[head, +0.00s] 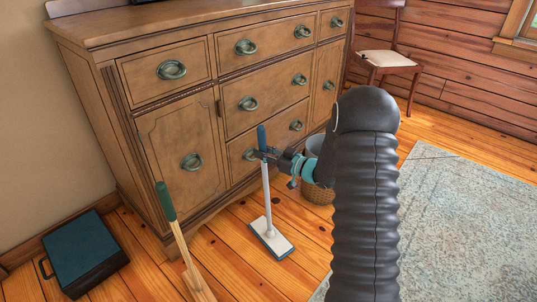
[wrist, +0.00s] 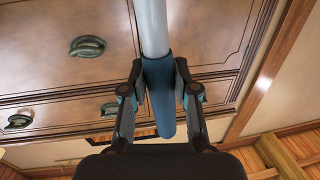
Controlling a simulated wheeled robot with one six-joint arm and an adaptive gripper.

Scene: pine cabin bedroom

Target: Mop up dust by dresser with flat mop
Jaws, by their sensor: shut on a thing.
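The flat mop stands upright on the floor in front of the dresser (head: 136,77). It has a blue grip (head: 262,139), a pale pole (head: 267,200) and a flat white head (head: 271,240) resting on the boards. My gripper (head: 264,154) is shut on the blue grip, near the top of the mop. In the wrist view my gripper (wrist: 160,88) has a finger on each side of the blue grip (wrist: 165,108), with the pale pole (wrist: 152,27) running away from it. I cannot make out any dust on the floor.
A green-handled wooden tool (head: 182,245) stands left of the mop. A dark box with a teal lid (head: 82,246) is at the lower left. A wicker basket (head: 318,193) is partly hidden behind my arm. A chair (head: 386,60) stands at the back; a rug (head: 455,220) covers the right.

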